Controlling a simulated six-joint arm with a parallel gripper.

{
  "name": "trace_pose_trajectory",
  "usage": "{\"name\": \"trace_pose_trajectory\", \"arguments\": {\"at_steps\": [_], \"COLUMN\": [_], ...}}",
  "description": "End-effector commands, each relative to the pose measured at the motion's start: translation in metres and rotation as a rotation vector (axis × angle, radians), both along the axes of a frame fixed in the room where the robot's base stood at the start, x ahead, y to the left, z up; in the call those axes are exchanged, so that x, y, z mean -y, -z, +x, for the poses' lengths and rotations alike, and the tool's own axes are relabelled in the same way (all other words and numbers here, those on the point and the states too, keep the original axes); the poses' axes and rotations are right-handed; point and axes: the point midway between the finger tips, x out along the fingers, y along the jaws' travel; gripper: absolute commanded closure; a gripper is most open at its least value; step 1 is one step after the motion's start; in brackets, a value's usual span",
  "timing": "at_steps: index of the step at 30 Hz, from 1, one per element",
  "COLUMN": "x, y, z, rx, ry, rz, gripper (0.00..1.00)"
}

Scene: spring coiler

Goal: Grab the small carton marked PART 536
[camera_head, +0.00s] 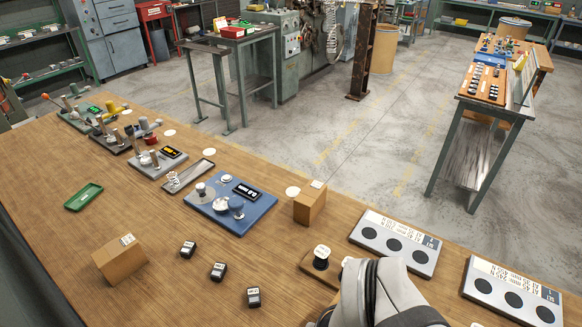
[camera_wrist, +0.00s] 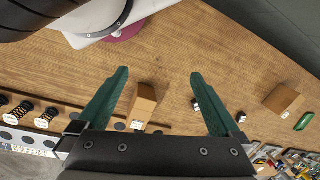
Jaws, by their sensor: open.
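Two small brown cartons stand on the wooden bench. One carton (camera_head: 310,205) is right of the blue device, with a small white label on top. The other carton (camera_head: 120,262) is at the front left, also with a white label. I cannot read either label, so I cannot tell which is PART 536. In the wrist view, my gripper (camera_wrist: 158,73) has its green fingers wide apart and nothing between the tips. The right-hand carton (camera_wrist: 143,104) appears beyond the fingers, near the left one; the front-left carton (camera_wrist: 283,100) is far to the right.
Several small black blocks (camera_head: 218,271) with white tops lie between the cartons. Grey panels with dark circles (camera_head: 395,243) lie at the right. A black spring (camera_head: 321,258) stands near my arm.

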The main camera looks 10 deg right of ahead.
Motion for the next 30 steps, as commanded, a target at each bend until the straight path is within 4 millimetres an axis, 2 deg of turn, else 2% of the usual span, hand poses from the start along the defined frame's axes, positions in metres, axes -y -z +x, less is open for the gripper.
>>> {"name": "trace_pose_trajectory", "arguments": {"at_steps": [9,11,13,14,15,17,18,20,21,22,24,27,30], "x": [-0.001,-0.006,-0.022,-0.031,-0.045,-0.061,-0.065,-0.060,-0.051,-0.043,-0.019,0.008,0.024], "y": [0.000,-0.001,-0.002,-0.003,-0.004,-0.003,0.000,0.011,0.022,0.032,0.056,0.083,0.097], "z": [0.002,0.017,0.064,0.094,0.142,0.218,0.265,0.327,0.359,0.378,0.403,0.409,0.403], "rx": [0.003,0.037,0.145,0.216,0.327,0.506,0.619,0.765,0.843,0.890,0.959,0.988,0.983], "ry": [-0.001,-0.019,-0.057,-0.071,-0.075,-0.047,-0.008,0.070,0.124,0.164,0.235,0.282,0.291], "rz": [0.002,0.019,0.066,0.090,0.117,0.124,0.100,0.018,-0.067,-0.142,-0.340,-0.601,-0.765], "gripper": [0.00,0.00,0.00,0.00,0.00,0.00,0.00,0.00,0.00,0.00,0.00,0.00,0.00]}}
